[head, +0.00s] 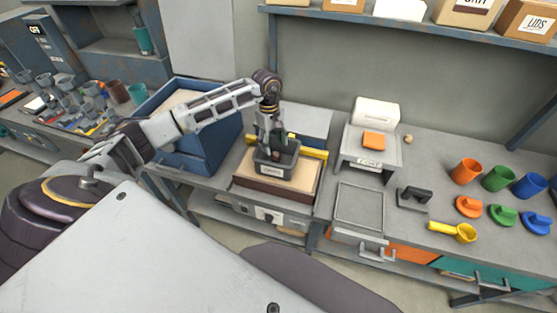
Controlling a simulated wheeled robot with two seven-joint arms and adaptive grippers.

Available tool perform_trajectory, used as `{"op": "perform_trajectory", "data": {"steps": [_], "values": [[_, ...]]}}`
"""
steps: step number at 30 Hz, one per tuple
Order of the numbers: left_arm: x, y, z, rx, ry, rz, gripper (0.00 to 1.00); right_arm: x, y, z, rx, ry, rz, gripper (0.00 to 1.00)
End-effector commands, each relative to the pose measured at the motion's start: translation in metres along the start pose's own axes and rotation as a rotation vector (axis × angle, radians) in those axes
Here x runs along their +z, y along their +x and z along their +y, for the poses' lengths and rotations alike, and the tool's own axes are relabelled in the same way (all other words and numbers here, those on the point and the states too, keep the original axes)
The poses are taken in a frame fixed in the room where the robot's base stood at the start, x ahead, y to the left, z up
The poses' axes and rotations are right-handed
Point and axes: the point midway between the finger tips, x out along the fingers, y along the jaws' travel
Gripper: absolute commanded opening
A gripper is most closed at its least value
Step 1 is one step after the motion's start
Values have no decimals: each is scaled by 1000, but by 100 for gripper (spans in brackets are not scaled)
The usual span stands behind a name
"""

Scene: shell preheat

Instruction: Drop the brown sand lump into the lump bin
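My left gripper (274,147) points down into the mouth of a small dark grey bin (272,170) with a pale label too small to read. A small brown patch (276,155), perhaps the brown sand lump, shows at the fingertips inside the bin. I cannot tell whether the fingers grip it or stand apart around it. The bin sits on a tan board with a dark edge (250,183). A small tan lump (408,139) lies on the right bench. My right gripper is not in view.
A blue box (215,150) stands left of the bin. A yellow bar (314,153) lies behind it. A press-like stand (368,160) with an orange block is to the right, then orange, green and blue cups (498,178). A shelf with boxes (420,28) hangs above.

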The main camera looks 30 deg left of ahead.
Motion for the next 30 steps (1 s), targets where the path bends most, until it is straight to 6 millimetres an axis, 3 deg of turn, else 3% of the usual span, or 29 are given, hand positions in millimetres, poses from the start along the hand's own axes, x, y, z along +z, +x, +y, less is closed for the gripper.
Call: {"op": "perform_trajectory", "data": {"steps": [14, 30], "values": [[0, -8, 1, 2, 0, 1, 59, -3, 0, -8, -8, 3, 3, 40], [0, -79, 1, 3, 0, 1, 59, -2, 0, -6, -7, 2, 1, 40]]}}
